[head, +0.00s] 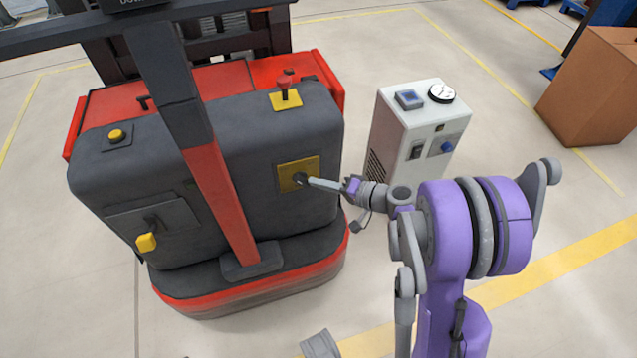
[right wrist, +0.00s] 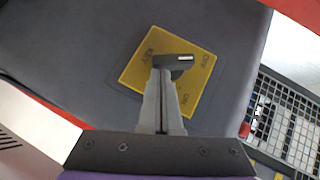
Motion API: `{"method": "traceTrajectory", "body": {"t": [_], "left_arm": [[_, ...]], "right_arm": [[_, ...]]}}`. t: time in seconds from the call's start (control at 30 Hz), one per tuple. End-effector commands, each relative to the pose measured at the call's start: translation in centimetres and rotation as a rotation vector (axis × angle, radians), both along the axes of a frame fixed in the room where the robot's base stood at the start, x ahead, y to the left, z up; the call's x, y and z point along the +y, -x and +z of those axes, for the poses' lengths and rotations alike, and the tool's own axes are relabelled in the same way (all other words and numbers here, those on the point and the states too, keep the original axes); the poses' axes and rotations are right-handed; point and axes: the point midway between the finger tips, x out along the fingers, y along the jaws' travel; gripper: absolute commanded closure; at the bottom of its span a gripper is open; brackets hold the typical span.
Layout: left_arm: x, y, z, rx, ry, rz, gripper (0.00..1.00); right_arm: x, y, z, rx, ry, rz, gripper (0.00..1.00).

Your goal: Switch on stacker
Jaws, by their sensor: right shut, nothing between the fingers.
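The stacker (head: 235,115) is a red and dark grey machine at the left of the head view. A yellow key plate (head: 287,170) is on its grey front panel. In the right wrist view the plate (right wrist: 146,73) is marked KEY, OFF and ON, and a dark key (right wrist: 178,60) stands out from it. My right gripper (head: 306,180) is shut and empty, with its fingertips right at the key. In the right wrist view its fingers (right wrist: 163,80) overlap part of the key; I cannot tell whether they touch it.
The stacker also bears a red button (head: 285,82), a yellow button (head: 116,135) and a yellow-handled switch (head: 146,242). A white control cabinet (head: 403,147) stands just right of the stacker. A cardboard box (head: 597,90) is at far right. The floor between is clear.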

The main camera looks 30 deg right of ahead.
Motion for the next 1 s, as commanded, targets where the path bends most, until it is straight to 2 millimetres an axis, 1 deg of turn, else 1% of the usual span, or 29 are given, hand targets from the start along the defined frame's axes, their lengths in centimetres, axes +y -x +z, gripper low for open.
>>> {"method": "traceTrajectory", "body": {"t": [0.03,0.13,0.4,1.0], "left_arm": [[0.0,-0.1,-0.6,0.002,0.000,0.000,0.50],[0.0,-0.2,-1.3,0.004,0.000,0.000,0.50],[0.0,-0.3,-2.3,0.007,0.000,0.000,0.50],[0.0,-0.5,-3.3,0.009,0.000,0.000,0.50]], "right_arm": [[0.0,0.0,-0.5,-0.008,-0.033,0.000,1.00],[0.0,-0.1,-0.9,-0.027,-0.111,0.000,1.00],[0.3,-0.1,-1.7,-0.025,-0.105,0.001,1.00],[1.6,-0.4,-3.4,-0.024,-0.103,0.001,1.00]]}}
